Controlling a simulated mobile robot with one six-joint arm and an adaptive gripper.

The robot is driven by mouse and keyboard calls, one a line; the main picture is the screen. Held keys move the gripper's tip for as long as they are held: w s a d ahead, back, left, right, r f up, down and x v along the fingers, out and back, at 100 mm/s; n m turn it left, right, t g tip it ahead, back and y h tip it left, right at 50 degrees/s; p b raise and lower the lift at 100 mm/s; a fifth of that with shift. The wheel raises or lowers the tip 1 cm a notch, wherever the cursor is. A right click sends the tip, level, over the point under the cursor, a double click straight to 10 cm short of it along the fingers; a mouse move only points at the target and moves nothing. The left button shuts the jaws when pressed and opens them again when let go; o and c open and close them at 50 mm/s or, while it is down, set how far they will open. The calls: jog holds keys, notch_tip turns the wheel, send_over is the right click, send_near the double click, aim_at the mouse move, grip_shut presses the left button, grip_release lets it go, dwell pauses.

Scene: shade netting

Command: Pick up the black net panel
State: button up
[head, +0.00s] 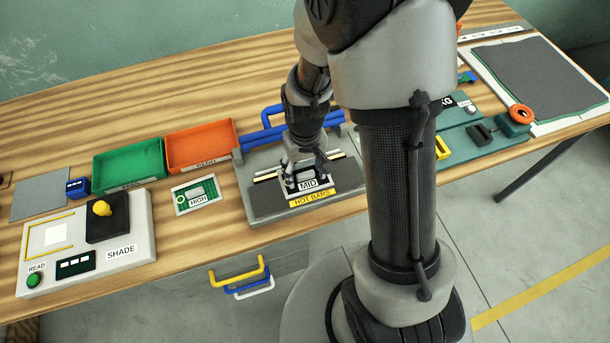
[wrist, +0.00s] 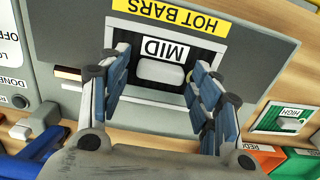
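A small panel labelled MID (head: 308,186) lies on the dark bed of a grey press-like station marked HOT BARS (head: 312,197). It has a pale frame, dark netting and a grey block handle; I take it as the black net panel. It also shows in the wrist view (wrist: 166,50). My gripper (head: 304,176) is over this panel, pointing down. In the wrist view my gripper (wrist: 163,62) is open, with one finger on each side of the grey handle and gaps between. A green panel labelled HIGH (head: 196,196) lies on the bench to the left.
A green tray (head: 128,165) and an orange tray (head: 201,146) stand behind left. A blue handle (head: 268,117) rises at the station's back. A white SHADE box (head: 120,268) stands at far left. A large dark sheet on a white board (head: 540,78) lies at right.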

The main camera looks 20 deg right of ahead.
aim_at(304, 172)
jog(key=c, duration=0.9)
jog(key=shift+o, duration=0.2)
jog(key=shift+r, duration=0.1)
notch_tip(304, 172, up, 20)
jog(key=p, duration=0.6)
